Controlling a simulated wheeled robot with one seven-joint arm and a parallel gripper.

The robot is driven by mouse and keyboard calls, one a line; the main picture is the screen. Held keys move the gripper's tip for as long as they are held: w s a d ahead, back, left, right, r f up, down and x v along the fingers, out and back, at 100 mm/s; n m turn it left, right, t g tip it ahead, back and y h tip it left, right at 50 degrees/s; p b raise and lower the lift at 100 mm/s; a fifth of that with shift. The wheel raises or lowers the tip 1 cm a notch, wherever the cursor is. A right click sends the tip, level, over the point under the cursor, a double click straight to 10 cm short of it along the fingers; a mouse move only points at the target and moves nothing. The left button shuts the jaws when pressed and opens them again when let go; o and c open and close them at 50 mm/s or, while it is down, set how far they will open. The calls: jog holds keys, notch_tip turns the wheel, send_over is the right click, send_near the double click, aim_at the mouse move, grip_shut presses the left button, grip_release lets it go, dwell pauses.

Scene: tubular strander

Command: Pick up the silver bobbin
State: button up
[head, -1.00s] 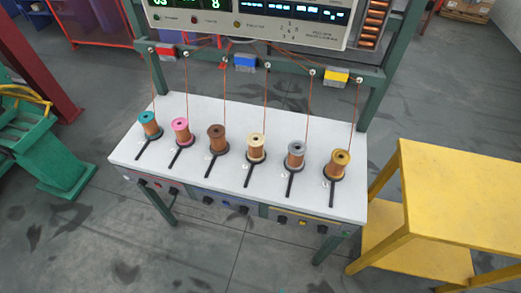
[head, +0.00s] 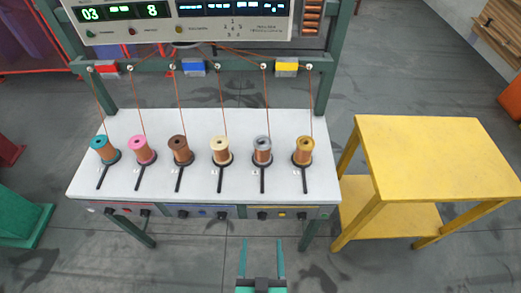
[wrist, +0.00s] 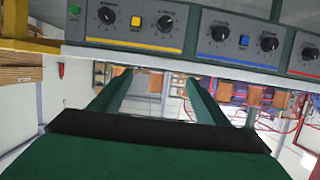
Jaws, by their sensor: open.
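The silver bobbin (head: 262,151) stands upright on the white table (head: 240,190), wound with copper wire and with a grey top flange. It is second from the right in the row, on a black holder with a handle toward the front. A wire runs up from it to the frame. My gripper (head: 263,243) is open and empty, in front of the table's front edge and below the bobbin in the head view. In the wrist view, my gripper's fingers (wrist: 160,95) point toward the underside of the control panel; the bobbin is not visible there.
Teal (head: 103,148), pink (head: 141,148), brown (head: 180,150), cream (head: 220,150) and gold (head: 302,150) bobbins stand in the same row. A control panel with knobs (wrist: 220,33) runs along the table front. A yellow table (head: 430,155) stands at right. Taut wires rise behind the bobbins.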

jog(key=w+r, duration=0.2)
jog(key=w, duration=1.2)
jog(key=g, duration=0.2)
send_near(263, 148)
notch_tip(263, 148, down, 4)
jog(key=w, duration=0.2)
jog(key=x, duration=1)
jog(key=shift+w+r, duration=0.15)
jog(key=shift+w, duration=0.15)
jog(key=c, duration=1.7)
jog(key=shift+r, duration=0.2)
grip_shut()
